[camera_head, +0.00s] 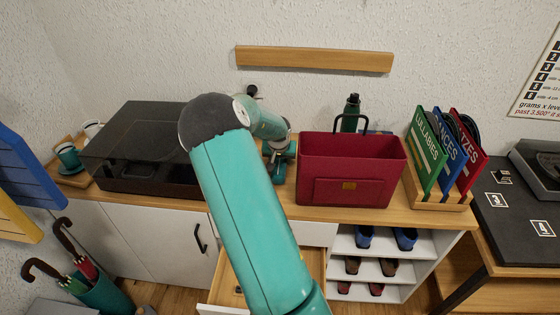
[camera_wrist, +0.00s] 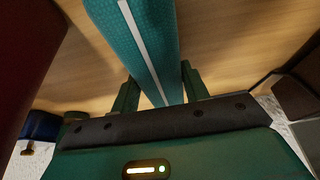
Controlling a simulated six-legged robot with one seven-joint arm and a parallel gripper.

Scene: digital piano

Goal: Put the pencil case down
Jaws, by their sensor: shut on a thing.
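The pencil case (camera_wrist: 140,40) is teal with a pale stripe, probably its zip, running along it in the wrist view. My gripper (camera_wrist: 158,88) has a finger on each side of the case and is shut on it. The wooden sideboard top (camera_wrist: 220,40) fills the background beyond the case; I cannot tell whether the case touches it. In the head view my gripper (camera_head: 278,165) is over the sideboard, between the dark turntable and the red box. My arm partly hides that spot, and I cannot clearly make out the case there.
The covered turntable (camera_head: 140,155) stands left and the red box (camera_head: 350,170) close on the right. A dark green bottle (camera_head: 350,112) is behind the box. A record rack (camera_head: 440,199) stands farther right. A drawer (camera_head: 235,308) is pulled open below. Little free top shows between turntable and box.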

